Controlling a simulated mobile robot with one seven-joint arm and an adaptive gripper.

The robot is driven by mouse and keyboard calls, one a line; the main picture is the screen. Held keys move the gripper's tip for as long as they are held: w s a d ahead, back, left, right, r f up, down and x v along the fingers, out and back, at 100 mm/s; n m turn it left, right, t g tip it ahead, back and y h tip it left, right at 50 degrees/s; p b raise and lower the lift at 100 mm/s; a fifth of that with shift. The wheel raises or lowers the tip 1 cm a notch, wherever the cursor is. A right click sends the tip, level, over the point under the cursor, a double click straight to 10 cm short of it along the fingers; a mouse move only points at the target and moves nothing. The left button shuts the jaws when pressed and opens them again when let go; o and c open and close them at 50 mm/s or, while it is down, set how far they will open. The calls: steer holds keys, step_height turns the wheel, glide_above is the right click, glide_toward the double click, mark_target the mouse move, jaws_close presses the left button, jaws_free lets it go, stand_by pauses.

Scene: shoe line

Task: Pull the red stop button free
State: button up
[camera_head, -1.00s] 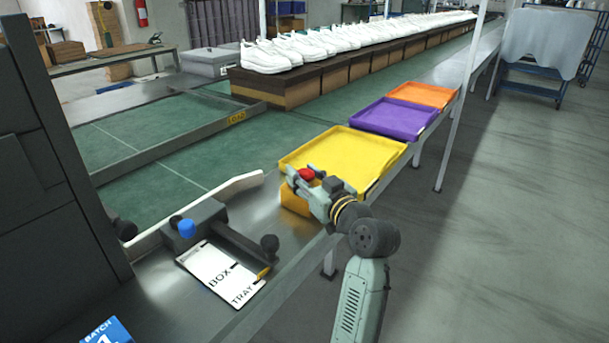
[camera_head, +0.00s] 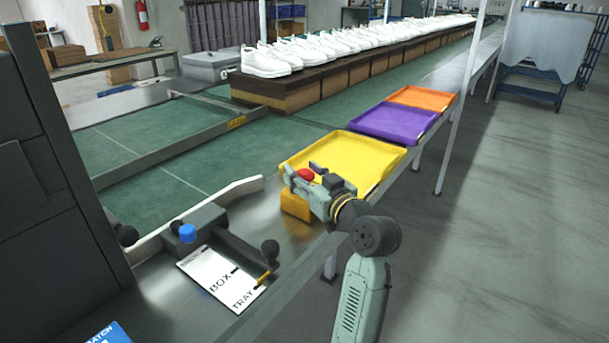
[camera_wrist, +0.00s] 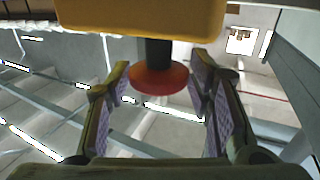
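The red stop button (camera_head: 306,175) is a mushroom head at the yellow-orange box (camera_head: 295,205), which stands on the metal bench by the yellow tray. In the wrist view the red head (camera_wrist: 160,80) sits on a dark stem (camera_wrist: 158,51) coming from the yellow box (camera_wrist: 140,15). My gripper (camera_head: 303,172) is at the button, with one finger on each side of the head. In the wrist view my gripper (camera_wrist: 160,65) is open, and narrow gaps seem to show between the pads and the head. Contact is hard to judge.
The yellow tray (camera_head: 373,176) lies just behind my gripper, with a purple tray (camera_head: 422,124) and an orange tray (camera_head: 440,98) beyond. A blue knob (camera_head: 187,233) and a white BOX/TRAY card (camera_head: 207,265) are to the left. Open floor lies to the right.

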steer(key=shift+o, duration=1)
steer(key=shift+f, duration=0.15)
steer(key=shift+d, duration=0.1)
steer(key=v, duration=1.2)
steer(key=shift+s, duration=0.1)
